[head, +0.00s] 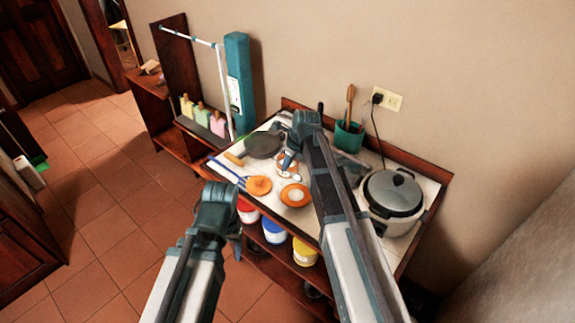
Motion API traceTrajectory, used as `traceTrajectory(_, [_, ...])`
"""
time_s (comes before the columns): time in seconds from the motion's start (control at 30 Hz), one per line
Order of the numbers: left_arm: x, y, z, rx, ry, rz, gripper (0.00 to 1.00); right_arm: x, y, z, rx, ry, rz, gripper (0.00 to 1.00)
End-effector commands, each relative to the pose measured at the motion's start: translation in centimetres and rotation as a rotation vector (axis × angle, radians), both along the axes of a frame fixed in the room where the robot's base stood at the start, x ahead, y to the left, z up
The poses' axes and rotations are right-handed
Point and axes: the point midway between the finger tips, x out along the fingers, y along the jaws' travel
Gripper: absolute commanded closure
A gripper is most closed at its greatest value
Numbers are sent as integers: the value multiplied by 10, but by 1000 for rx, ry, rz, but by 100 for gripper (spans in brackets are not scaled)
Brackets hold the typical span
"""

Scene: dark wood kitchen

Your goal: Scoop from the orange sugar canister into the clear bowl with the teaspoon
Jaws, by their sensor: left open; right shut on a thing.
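The open orange sugar canister (308,199), with white contents, stands on the white-topped counter near its front edge. An orange lid (258,185) lies to its left. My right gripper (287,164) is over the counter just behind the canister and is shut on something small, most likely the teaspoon. Its arm comes across from the lower right. The spoon is too small to make out clearly. I cannot pick out the clear bowl for certain; something pale and orange shows around the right gripper's tips. My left gripper (235,243) is open, in front of the counter and below its top.
A dark pan (263,144) is at the back left of the counter. A blue-handled stick (226,172) juts over the front left edge. A rice cooker (394,192) stands at the right, a teal utensil pot (348,136) behind. Tubs (274,231) fill the shelf below.

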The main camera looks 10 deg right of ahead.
Motion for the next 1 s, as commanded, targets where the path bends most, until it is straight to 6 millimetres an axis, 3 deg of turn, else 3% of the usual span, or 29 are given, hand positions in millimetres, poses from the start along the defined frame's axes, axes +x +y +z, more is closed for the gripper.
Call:
traceTrajectory(0.47, [0, 0, -39, 0, 0, 2, 33, -12, -8, -18, 145, -186, -3, 100])
traceTrajectory(1.0, [0, 0, -90, 0, 0, 3, 33, -26, -19, -19, 355, -457, -3, 100])
